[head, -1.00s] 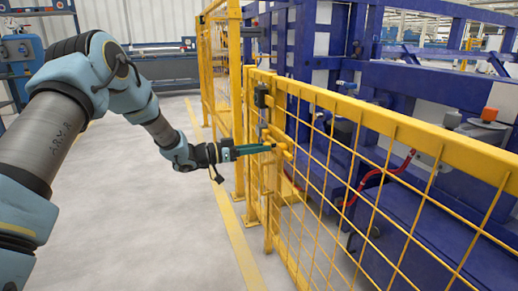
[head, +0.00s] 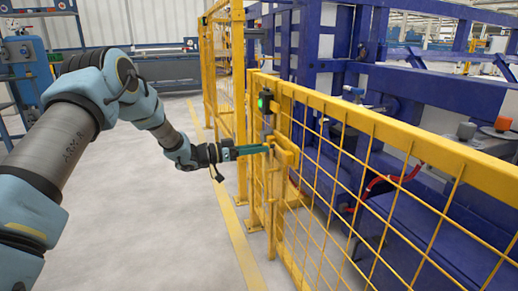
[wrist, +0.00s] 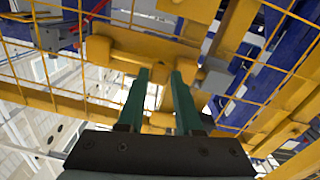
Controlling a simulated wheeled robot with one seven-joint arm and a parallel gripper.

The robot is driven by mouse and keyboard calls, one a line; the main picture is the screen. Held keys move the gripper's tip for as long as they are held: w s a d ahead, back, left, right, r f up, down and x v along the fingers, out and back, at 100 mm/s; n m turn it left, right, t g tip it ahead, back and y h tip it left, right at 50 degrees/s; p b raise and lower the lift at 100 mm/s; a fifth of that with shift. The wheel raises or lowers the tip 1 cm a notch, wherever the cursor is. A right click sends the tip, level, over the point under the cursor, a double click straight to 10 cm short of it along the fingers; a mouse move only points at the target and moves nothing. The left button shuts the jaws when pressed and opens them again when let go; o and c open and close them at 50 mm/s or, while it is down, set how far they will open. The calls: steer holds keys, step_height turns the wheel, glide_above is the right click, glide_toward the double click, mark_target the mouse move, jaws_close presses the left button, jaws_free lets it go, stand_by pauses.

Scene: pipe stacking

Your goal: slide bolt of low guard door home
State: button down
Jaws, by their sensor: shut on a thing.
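The low guard door (head: 400,145) is a yellow mesh panel with a thick top rail. Its yellow bolt (head: 286,156) is at the door's near-left end, beside the yellow post (head: 251,170). My gripper (head: 267,149), with green fingers, reaches it from the left and is shut on the bolt's handle. In the wrist view, the green fingertips (wrist: 160,76) are on either side of a small yellow part below a yellow bar (wrist: 150,45). The fingers hide part of the handle, and I cannot tell how far the bolt sits in its keeper.
A switch box with a lit green lamp (head: 265,101) is on the post above the bolt. A taller yellow mesh fence (head: 222,80) stands behind. Blue machinery (head: 430,90) is beyond the door. The grey floor (head: 150,220) on the left is clear.

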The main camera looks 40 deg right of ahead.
steer(key=shift+w, duration=0.25)
steer(key=c, duration=0.6)
jaws_free()
steer(key=p+v, duration=0.1)
steer(key=v, duration=0.9)
steer(key=shift+w+a, duration=0.1)
steer(key=shift+a, duration=0.3)
